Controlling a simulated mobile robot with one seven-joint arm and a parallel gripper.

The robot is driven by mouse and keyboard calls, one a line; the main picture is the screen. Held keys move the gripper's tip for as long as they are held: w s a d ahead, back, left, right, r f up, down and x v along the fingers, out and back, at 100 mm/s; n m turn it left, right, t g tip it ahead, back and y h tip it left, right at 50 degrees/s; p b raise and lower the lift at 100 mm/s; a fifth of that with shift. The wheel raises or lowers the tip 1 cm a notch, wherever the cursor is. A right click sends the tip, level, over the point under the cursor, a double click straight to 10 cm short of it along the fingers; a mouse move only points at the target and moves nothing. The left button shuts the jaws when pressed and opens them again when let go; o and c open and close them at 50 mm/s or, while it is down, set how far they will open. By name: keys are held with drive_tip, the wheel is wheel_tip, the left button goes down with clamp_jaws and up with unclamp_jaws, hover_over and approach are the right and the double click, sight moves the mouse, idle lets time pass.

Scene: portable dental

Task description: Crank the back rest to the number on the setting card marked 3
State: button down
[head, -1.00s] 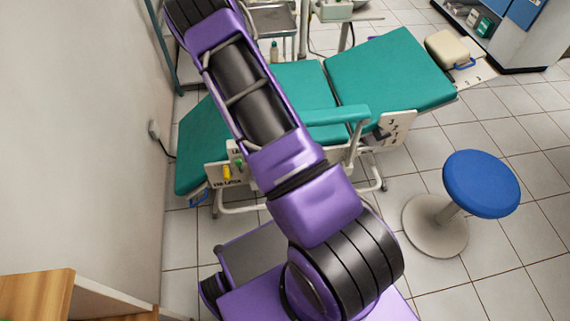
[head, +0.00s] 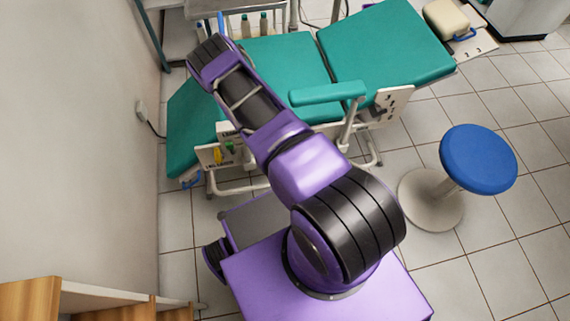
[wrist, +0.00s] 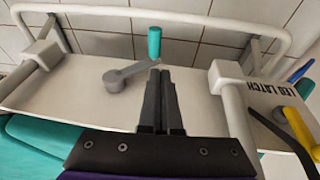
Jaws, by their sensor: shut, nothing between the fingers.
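In the wrist view a grey crank arm (wrist: 128,74) with an upright teal handle (wrist: 154,43) is mounted on a cream panel (wrist: 85,88). My gripper (wrist: 161,74) is shut and empty, its tips just in front of the crank handle in the picture; I cannot tell whether they touch. In the head view my gripper cannot be made out. The green chair's back rest (head: 385,45) is tilted up at the right. A white plate with dark marks (head: 393,103) is on the chair's side; its marks are unreadable.
Right in the wrist view are a panel lettered LEG LATCH (wrist: 275,97), a yellow handle (wrist: 299,130) and a blue lever (wrist: 299,72). A green armrest (head: 327,93) sticks out near my arm. A blue stool (head: 478,158) stands right, with open floor around it.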

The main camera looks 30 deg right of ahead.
drive_tip(key=x, duration=0.2)
drive_tip(key=s+x, duration=0.1)
drive_tip(key=x, duration=0.2)
drive_tip(key=b+x, duration=0.1)
drive_tip(key=x, duration=0.2)
drive_tip(key=shift+s+d+f, duration=0.1)
drive_tip(key=shift+d+f, duration=0.15)
drive_tip(key=shift+d, duration=0.05)
drive_tip(key=shift+f+b, duration=0.2)
drive_tip(key=shift+b, duration=0.2)
